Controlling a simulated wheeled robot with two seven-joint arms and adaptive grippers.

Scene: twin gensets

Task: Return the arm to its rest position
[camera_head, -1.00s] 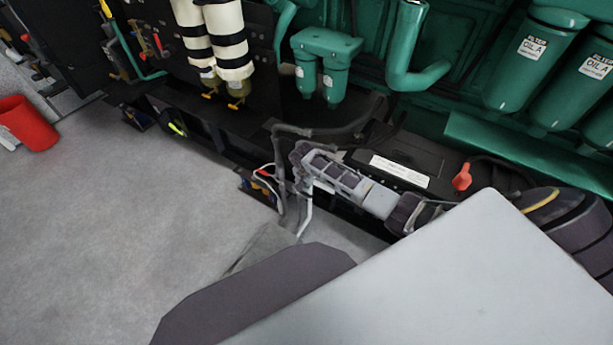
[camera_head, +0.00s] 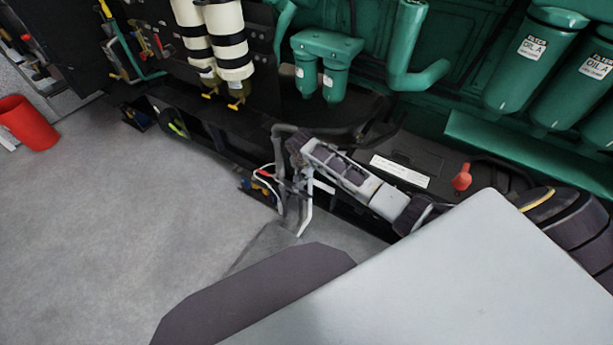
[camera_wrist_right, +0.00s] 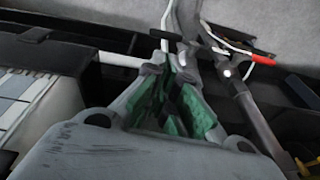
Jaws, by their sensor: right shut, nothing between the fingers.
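My right arm (camera_head: 388,202) comes in from the right in the head view, low over the black base beside the green engine. Its far end, with the right gripper (camera_head: 303,165), is by a grey hose and a white pipe. The fingers are small and partly hidden there. In the right wrist view the right gripper (camera_wrist_right: 178,75) is shut and empty, with green inner faces and grey finger links. My left gripper is not in view.
A grey hose (camera_head: 279,160) and a red-tipped wire (camera_wrist_right: 262,60) are close to the gripper. A battery-like black box (camera_head: 415,158) with a white label and a red cap (camera_head: 462,177) lie behind the arm. Open floor (camera_head: 130,220) is at left; a red bucket (camera_head: 28,122) stands there.

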